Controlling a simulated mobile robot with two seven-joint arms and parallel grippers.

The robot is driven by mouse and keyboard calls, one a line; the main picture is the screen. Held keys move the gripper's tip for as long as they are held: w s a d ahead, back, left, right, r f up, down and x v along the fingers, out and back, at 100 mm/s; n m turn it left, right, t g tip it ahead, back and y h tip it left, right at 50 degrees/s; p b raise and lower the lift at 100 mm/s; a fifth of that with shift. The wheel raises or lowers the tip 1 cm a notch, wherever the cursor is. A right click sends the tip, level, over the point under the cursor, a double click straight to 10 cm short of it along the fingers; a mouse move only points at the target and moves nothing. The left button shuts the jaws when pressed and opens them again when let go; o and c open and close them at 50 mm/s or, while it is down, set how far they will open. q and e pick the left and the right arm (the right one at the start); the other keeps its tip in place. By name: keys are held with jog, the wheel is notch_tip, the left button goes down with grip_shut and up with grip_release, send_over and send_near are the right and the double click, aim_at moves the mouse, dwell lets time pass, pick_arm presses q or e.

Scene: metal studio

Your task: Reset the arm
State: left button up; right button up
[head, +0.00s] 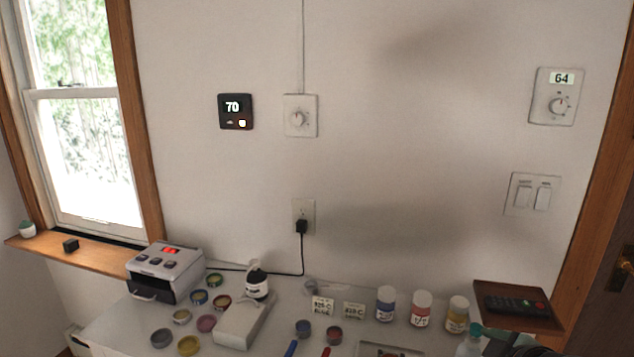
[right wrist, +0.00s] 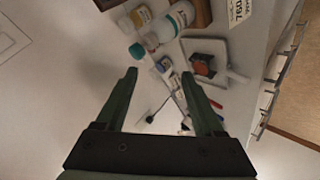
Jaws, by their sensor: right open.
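My right gripper (right wrist: 160,77) shows in the right wrist view, with its two dark green fingers spread apart. Nothing is between the fingertips. It is tilted over the worktop, with bottles and small jars beyond the fingertips. I cannot make out my right gripper in the head view. My left gripper is in neither view.
A white worktop (head: 112,332) stands against the wall, with paint jars (head: 386,304), a grey device (head: 165,271) and a white box (head: 240,322). A remote (head: 515,304) lies on a raised brown stand at right. The wall above holds dials and switches.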

jog(key=s+a+f+m+g+y, duration=0.1)
jog(key=s+a+f+m+g, duration=0.25)
jog(key=s+f, duration=0.75)
jog(key=s+a+f+m+g, duration=0.3)
jog(key=s+a+f+m, duration=0.15)
jog(key=s+f, duration=0.6)
jog(key=w+a+f+t+y, duration=0.1)
jog(key=a+f+t, duration=0.3)
jog(key=f, duration=0.4)
jog(key=shift+w+f+t+y, duration=0.2)
jog(key=shift+w+t+y, duration=0.2)
jog(key=shift+w+t, duration=0.35)
